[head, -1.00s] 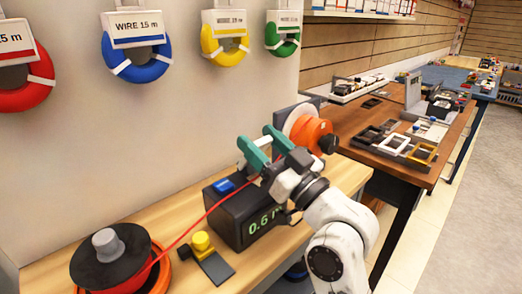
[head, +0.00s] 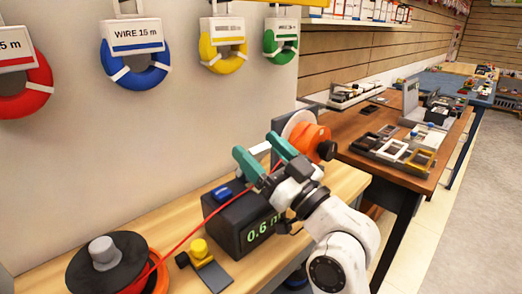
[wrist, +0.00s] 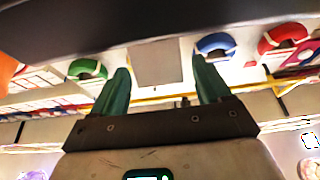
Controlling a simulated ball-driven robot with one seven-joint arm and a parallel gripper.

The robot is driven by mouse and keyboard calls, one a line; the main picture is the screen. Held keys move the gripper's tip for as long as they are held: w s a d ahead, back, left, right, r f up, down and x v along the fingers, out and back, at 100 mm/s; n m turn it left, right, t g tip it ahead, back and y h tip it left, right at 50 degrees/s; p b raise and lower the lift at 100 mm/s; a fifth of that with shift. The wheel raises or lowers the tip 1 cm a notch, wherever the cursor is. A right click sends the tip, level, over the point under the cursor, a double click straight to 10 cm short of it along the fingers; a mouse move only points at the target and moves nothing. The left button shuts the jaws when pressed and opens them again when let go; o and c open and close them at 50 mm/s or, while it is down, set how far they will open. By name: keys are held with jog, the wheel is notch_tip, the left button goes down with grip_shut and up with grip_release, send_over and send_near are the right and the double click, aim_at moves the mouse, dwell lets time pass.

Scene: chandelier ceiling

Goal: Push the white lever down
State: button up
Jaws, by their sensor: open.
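A short white bar, which looks like the white lever (head: 260,148), shows beside the dark block of the orange reel, above the black meter box (head: 232,222). My gripper (head: 254,145) has two green fingers spread apart, and the white bar appears between them in the head view. Whether the fingers touch it cannot be told. The wrist view shows the fingers of my gripper (wrist: 160,68) apart with no object clearly held. A dark, blurred shape fills the top of that view, and the lever cannot be made out there.
A red wire (head: 190,236) runs from the black spool (head: 105,262) past the meter. The orange reel (head: 308,140) stands just behind my gripper. Wire coils (head: 136,62) hang on the wall.

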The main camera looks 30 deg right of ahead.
jog(key=v, duration=1)
jog(key=shift+s, duration=0.2)
jog(key=shift+f, duration=0.1)
